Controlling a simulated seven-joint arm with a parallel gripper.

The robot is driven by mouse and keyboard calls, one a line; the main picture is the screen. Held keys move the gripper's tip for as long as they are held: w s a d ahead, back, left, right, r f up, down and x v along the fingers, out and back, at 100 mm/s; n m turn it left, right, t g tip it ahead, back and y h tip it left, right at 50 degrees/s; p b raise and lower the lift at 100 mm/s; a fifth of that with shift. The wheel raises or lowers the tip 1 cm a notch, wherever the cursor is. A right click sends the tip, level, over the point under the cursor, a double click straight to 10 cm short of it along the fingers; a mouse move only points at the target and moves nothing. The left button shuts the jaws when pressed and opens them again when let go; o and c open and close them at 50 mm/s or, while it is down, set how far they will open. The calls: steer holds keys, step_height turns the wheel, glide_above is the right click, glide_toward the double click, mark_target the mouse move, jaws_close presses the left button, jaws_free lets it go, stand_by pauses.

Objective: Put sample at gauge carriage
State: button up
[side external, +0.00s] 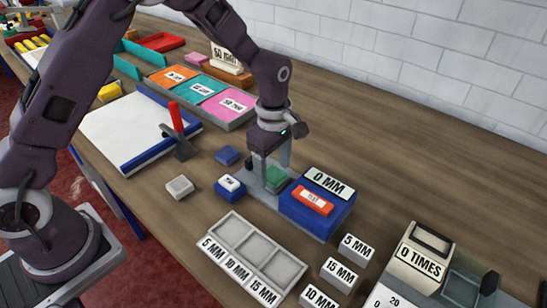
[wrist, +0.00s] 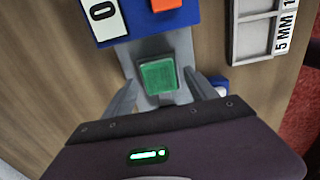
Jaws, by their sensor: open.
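A small green square block (side external: 276,178), which looks like the sample, rests on the grey plate (side external: 257,184) of the blue gauge (side external: 318,205). The gauge's display reads "0 MM", and a red-orange label is on its top. My gripper (side external: 273,172) points down with its fingers apart on either side of the green block. In the wrist view the green block (wrist: 158,76) lies between the open fingertips (wrist: 162,85), with the grey plate (wrist: 150,48) under it. I cannot tell whether a finger touches the block.
An empty three-slot tray (side external: 232,222) marked 5, 10 and 15 MM lies in front. Loose MM tags (side external: 355,248) and a "0 TIMES" counter (side external: 420,255) stand at right. A grey block (side external: 180,187), a blue block with a white top (side external: 230,188) and a red-handled lever (side external: 178,125) are nearby.

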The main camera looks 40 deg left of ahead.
mark_target(273, 173)
steer(key=s+a+r+m+t, duration=0.1)
steer(key=s+r+m, duration=0.1)
steer(key=r, duration=0.7)
steer(key=s+a+r+m, duration=0.1)
steer(key=s+r, duration=0.1)
steer(key=r, duration=0.7)
steer(key=s+a+r+m+t, duration=0.2)
steer(key=s+m, duration=0.5)
steer(key=s, duration=0.4)
steer(key=s+a+r+m+t, duration=0.1)
steer(key=s+a+m+t, duration=0.1)
steer(key=s+m, duration=0.6)
steer(key=s+a, duration=0.1)
steer(key=s, duration=0.2)
steer(key=shift+s+r+t, duration=0.2)
steer(key=shift+r+t, duration=0.1)
steer(key=shift+r, duration=0.1)
